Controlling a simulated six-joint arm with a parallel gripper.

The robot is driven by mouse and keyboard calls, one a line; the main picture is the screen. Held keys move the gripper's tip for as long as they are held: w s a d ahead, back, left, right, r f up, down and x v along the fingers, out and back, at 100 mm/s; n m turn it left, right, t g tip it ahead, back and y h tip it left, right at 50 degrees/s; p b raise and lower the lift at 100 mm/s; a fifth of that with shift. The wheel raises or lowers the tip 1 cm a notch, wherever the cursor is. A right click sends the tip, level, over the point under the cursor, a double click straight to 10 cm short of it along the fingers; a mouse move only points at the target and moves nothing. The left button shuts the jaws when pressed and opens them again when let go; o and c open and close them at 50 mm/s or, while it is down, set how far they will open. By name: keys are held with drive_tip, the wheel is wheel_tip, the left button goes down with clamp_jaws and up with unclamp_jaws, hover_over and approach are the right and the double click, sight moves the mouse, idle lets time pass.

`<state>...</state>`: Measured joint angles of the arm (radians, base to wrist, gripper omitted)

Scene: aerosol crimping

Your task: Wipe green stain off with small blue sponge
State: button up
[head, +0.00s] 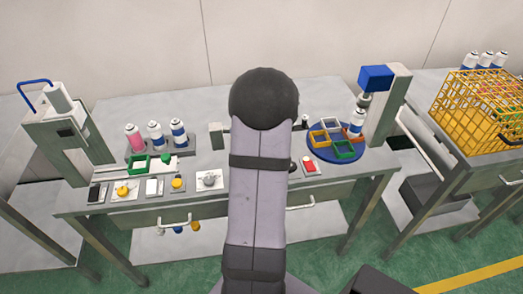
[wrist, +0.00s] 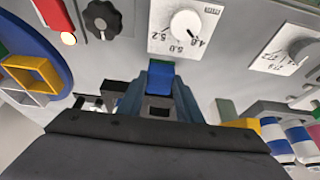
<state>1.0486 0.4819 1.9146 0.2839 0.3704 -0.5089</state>
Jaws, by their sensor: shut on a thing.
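My gripper (wrist: 160,90) is shut on a small blue block, which looks like the sponge (wrist: 160,76), at the middle of the wrist view. Its two blue-grey fingers stand on either side of the sponge. I cannot tell whether the sponge touches the patch or the bench. In the head view my arm covers the middle of the bench and hides the gripper, sponge and patch.
A black knob (wrist: 102,18) and a red block (wrist: 55,15) lie left of the dial in the wrist view. A blue turntable (head: 338,154) with coloured trays stands at the bench's right. Several spray cans (head: 155,134) stand at its left. A yellow crate (head: 475,115) is far right.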

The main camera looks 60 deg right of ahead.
drive_tip(key=shift+s+d+f+b, duration=0.1)
drive_tip(key=shift+s+d+b, duration=0.45)
drive_tip(key=shift+s+d, duration=0.3)
drive_tip(key=shift+w+a, duration=0.1)
drive_tip(key=shift+a, duration=0.05)
drive_tip(key=shift+w+a+p, duration=0.5)
drive_tip(key=shift+w+a, duration=0.4)
drive_tip(key=shift+w, duration=0.05)
drive_tip(key=shift+w+a, duration=0.1)
drive_tip(key=shift+w+a+f+p, duration=0.1)
drive_tip(key=shift+w+a+p, duration=0.4)
drive_tip(key=shift+w+a, duration=0.55)
drive_tip(key=shift+s, duration=0.1)
